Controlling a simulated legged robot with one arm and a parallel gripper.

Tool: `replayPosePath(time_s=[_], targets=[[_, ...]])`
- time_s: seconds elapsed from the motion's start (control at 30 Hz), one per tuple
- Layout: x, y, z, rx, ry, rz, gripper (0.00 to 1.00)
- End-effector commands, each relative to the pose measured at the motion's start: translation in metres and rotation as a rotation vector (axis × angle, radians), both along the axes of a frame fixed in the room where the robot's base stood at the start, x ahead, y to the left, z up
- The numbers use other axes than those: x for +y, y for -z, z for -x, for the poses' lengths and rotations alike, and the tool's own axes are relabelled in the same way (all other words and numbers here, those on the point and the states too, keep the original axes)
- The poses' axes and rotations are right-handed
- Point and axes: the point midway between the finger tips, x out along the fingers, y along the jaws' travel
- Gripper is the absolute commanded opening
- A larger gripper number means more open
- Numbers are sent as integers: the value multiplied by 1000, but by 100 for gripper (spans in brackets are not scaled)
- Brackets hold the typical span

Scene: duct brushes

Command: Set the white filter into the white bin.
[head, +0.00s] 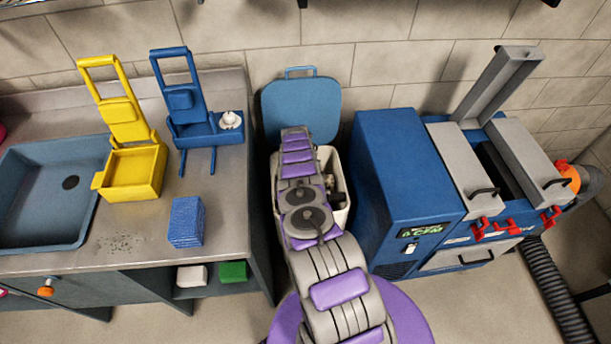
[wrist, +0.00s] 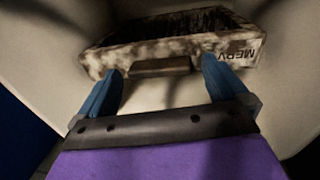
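My arm hides the gripper and much of the bin there.
The bin's blue lid (head: 300,108) is raised against the wall. A blue machine (head: 400,190) with an open grey hatch stands close on the right. A metal counter (head: 225,190) with a sink, yellow and blue caddies and a blue block is close on the left.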

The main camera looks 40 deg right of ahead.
Motion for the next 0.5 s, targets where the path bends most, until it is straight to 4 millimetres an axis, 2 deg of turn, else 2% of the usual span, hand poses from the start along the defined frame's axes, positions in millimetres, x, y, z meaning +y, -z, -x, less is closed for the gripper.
replayPosePath(time_s=[0.27, 0.5], targets=[[0, -3, 0, 0, 0, 0, 100], [4, -30, -2, 2, -1, -2, 100]])
